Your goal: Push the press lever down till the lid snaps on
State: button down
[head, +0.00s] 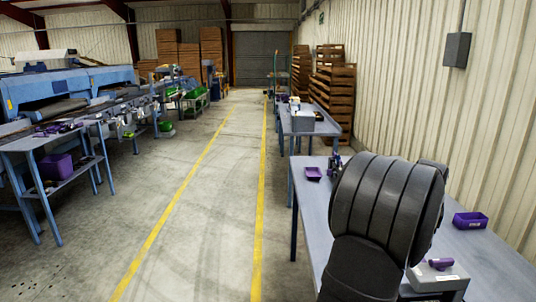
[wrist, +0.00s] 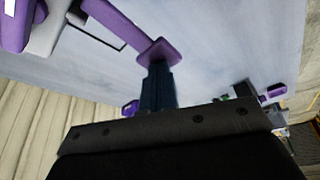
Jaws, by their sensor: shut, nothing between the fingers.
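In the wrist view a purple lever arm (wrist: 115,22) slants down to a flat purple pad (wrist: 158,52). My gripper (wrist: 158,70) is shut, its dark fingers pointing at this pad. The fingertips overlap the pad's edge in the picture; I cannot tell whether they touch it. Part of a grey and purple body (wrist: 43,38) shows at the upper left. In the head view a grey unit with a purple part (head: 438,272), likely the press, stands at the table front, partly behind my arm. My gripper is hidden there. I cannot make out the lid.
The unit stands on a grey-blue table (head: 500,262). A purple tray (head: 470,220) lies at its right edge, and a smaller purple tray (head: 313,173) lies farther back. Another table (head: 318,125) stands behind. The aisle on the left is clear.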

jog(key=shift+x, duration=1.05)
dwell(0.4)
jog(key=shift+s+a+f, duration=0.1)
jog(key=shift+a+f, duration=0.1)
jog(key=shift+f, duration=0.05)
jog(key=shift+r, duration=0.1)
dwell(0.4)
notch_tip(320, 180, up, 10)
dwell(1.1)
jog(key=shift+f, duration=2.95)
